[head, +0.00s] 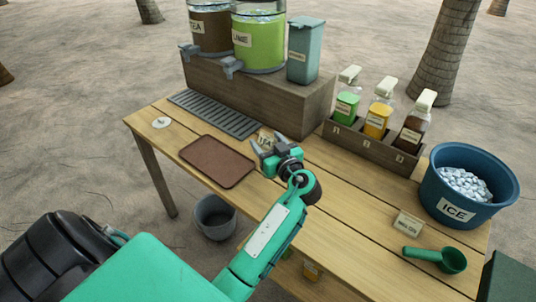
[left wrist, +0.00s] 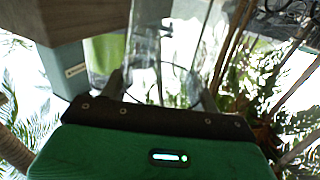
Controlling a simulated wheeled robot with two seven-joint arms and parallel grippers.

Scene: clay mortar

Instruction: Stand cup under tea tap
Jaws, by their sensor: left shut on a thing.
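The tea dispenser (head: 210,32) holds brown liquid and stands at the left on a wooden riser. Its grey tap (head: 190,49) points out over the slatted drip tray (head: 215,113). My left gripper (head: 268,147) is over the table, to the right of the brown mat and in front of the riser. It is shut on a clear cup (left wrist: 160,45), which shows between the fingers in the left wrist view. In the head view the cup is too faint to make out. Nothing stands under the tea tap. My right gripper is not in view.
A lime dispenser (head: 260,42) and a grey-green bin (head: 305,55) share the riser (head: 290,105). A bottle rack (head: 365,148), blue ice bucket (head: 430,195) and green scoop (head: 440,259) are at the right. The brown mat (head: 205,160) and drip tray are empty.

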